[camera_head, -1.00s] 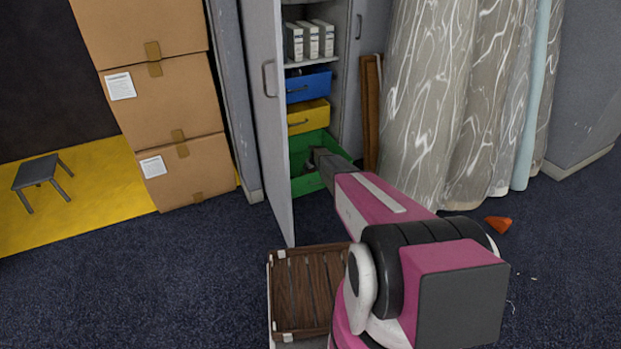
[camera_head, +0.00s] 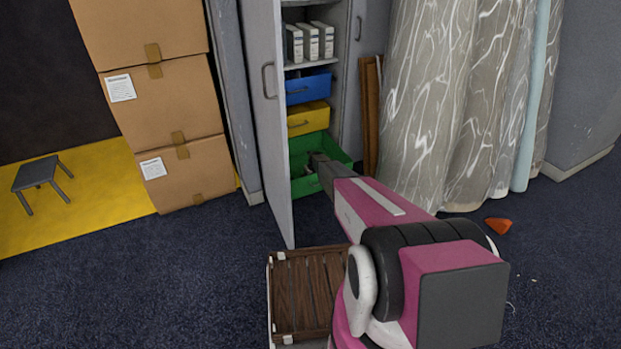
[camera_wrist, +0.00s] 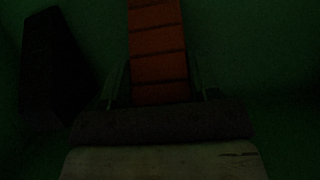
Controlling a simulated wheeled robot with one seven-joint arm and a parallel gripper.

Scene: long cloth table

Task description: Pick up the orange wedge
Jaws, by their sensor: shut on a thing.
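In the dim wrist view, an orange wedge (camera_wrist: 157,38) with dark cross ridges lies between the fingers of my gripper (camera_wrist: 157,85). The fingers are shut on its near part; its far end runs off the top edge. A dark, wedge-like thing (camera_wrist: 52,70) lies to the left, apart from the fingers. In the head view, my gripper (camera_head: 318,160) reaches into the open green drawer (camera_head: 306,186) at the bottom of the cabinet. The held wedge cannot be made out there.
The open cabinet door (camera_head: 268,120) stands close left of my arm. Blue (camera_head: 308,87) and yellow (camera_head: 308,119) drawers sit above. A wooden slatted crate (camera_head: 308,290) stands in front. A small orange piece (camera_head: 498,225) lies on the floor at right. Curtains (camera_head: 440,100) hang behind.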

